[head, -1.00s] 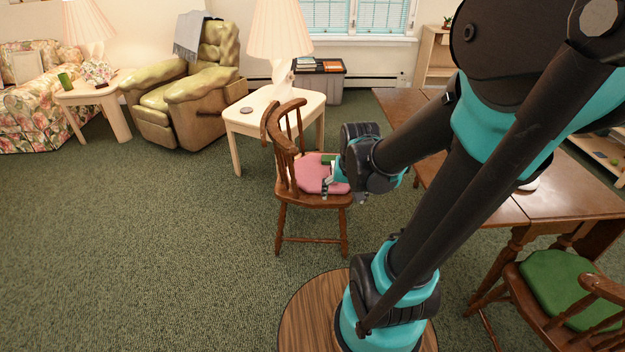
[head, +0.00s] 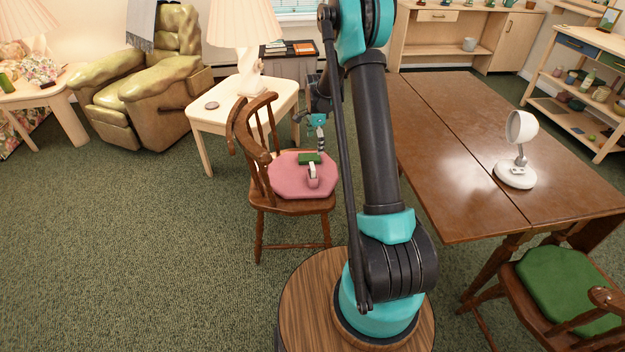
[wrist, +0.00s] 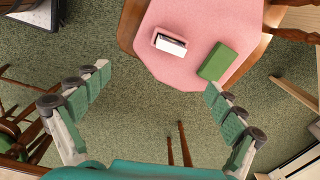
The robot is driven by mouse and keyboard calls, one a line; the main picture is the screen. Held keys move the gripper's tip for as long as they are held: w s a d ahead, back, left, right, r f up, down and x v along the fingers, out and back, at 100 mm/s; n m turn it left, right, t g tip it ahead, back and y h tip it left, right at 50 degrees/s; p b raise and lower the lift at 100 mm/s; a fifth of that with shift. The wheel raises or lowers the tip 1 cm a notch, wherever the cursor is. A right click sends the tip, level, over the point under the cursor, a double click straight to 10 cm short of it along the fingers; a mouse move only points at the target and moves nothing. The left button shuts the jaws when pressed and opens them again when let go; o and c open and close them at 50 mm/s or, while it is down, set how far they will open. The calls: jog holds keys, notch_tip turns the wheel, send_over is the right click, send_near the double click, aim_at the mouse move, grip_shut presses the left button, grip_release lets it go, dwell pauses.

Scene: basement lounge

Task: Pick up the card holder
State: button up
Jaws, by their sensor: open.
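The card holder (head: 313,182) is a small pink holder with white cards showing. It sits on the pink cushion of the wooden chair (head: 291,204), and also shows near the top centre of the wrist view (wrist: 160,48). A green box (head: 310,159) lies close to it on the same cushion, at its right in the wrist view (wrist: 217,61). My gripper (wrist: 157,80) is open and empty, its fingers spread wide. The card holder appears ahead of the fingertips, not between them. In the head view my gripper (head: 309,130) is by the chair's far side.
A wooden table (head: 450,170) with a white lamp (head: 516,150) stands right of the chair. A side table (head: 215,118) with a lamp stands behind it. The chair's curved back (head: 246,135) rises left of the cushion. Open carpet lies at the left front.

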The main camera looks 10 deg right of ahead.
jog(key=shift+m, duration=0.9)
jog(key=w+f, duration=0.1)
jog(key=f, duration=0.6)
jog(key=w+f, duration=0.1)
jog(key=f, duration=1.3)
jog(key=shift+w+a+f, duration=0.2)
jog(key=shift+w+a, duration=0.2)
jog(key=c, duration=1.2)
